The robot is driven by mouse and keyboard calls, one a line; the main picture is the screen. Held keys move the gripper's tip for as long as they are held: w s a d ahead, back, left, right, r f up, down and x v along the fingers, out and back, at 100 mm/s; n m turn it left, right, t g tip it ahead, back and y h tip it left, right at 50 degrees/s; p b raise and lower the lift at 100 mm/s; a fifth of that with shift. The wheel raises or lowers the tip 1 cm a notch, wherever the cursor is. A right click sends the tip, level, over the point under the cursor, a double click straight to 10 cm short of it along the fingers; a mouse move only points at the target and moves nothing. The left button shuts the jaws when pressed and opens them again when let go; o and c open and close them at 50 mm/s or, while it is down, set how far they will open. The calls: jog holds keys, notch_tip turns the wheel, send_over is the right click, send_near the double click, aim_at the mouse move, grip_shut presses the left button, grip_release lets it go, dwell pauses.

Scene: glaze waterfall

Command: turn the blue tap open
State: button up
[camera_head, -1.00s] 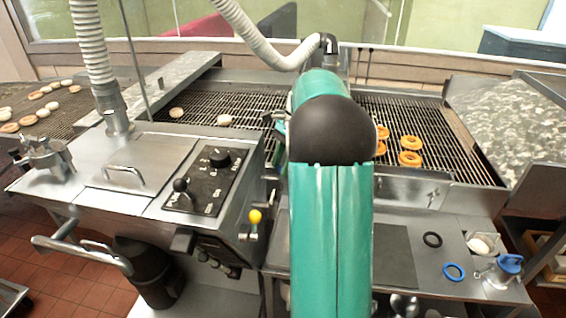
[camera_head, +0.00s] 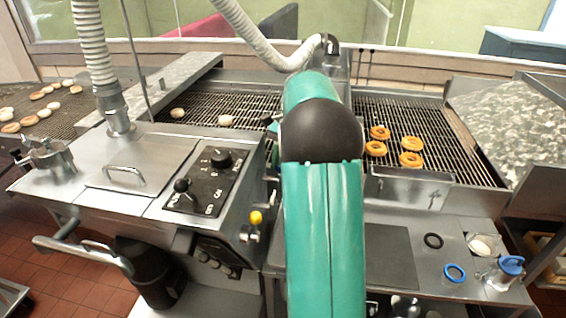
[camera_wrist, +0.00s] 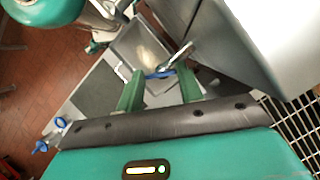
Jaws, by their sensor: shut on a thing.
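The blue tap (camera_wrist: 158,75) shows in the wrist view as a blue bar between my two green fingers. My gripper (camera_wrist: 160,72) is shut on it, with one finger at each end of the bar. A silver metal piece shows just beyond the bar at upper right. In the head view the tap and my fingers are hidden behind my own arm.
A yellow-knobbed tap (camera_head: 256,217) is on the front of the steel fryer, left of my arm. Doughnuts (camera_head: 411,159) lie on the grate behind.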

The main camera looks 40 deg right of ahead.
jog(key=o, duration=0.9)
jog(key=shift+w, duration=0.25)
jog(key=shift+o, duration=0.2)
jog(key=shift+s, duration=0.15)
jog(key=v, duration=1.4)
jog(key=shift+c, duration=0.3)
